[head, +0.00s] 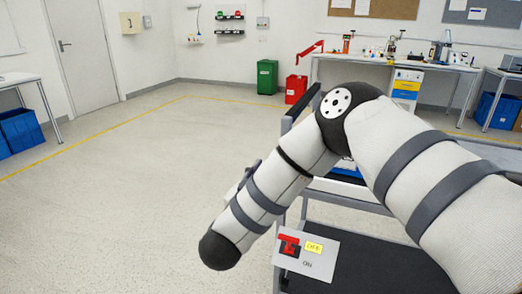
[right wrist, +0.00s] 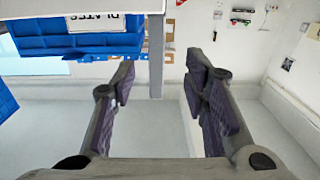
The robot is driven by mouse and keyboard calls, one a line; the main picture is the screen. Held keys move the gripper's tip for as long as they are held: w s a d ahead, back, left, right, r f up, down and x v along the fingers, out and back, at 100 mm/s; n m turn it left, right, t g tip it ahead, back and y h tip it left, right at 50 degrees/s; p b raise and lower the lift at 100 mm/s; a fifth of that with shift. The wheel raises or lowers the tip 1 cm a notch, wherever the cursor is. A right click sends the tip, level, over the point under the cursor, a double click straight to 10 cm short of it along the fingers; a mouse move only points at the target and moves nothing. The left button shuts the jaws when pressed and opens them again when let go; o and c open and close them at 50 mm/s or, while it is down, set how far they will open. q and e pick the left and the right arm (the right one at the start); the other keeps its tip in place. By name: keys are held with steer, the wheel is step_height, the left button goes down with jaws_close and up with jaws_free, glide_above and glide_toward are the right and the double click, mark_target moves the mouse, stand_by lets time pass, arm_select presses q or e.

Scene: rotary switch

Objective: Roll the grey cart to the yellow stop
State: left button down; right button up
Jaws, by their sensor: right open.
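The grey cart (head: 375,250) stands at the right in the head view, with a dark lower deck and grey posts, partly hidden behind my right arm. In the right wrist view my right gripper (right wrist: 158,75) is open, its two fingers apart. A grey upright post (right wrist: 156,45), which looks like part of the cart, shows between the fingers in the picture; I cannot tell its depth. A blue crate (right wrist: 75,42) with a white label is left of the post. My right gripper is hidden in the head view. My left gripper is out of view. I cannot make out a yellow stop.
A panel (head: 318,262) with a red switch and a yellow OFF label is in front of the cart. A yellow floor line (head: 110,124) borders the open floor at left.

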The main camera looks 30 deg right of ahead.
steer(key=x, duration=1.2)
steer(key=shift+d+r+h+b, duration=0.3)
steer(key=shift+r+b, duration=0.1)
steer(key=shift+s, duration=0.15)
steer(key=shift+c, duration=0.2)
jaws_close()
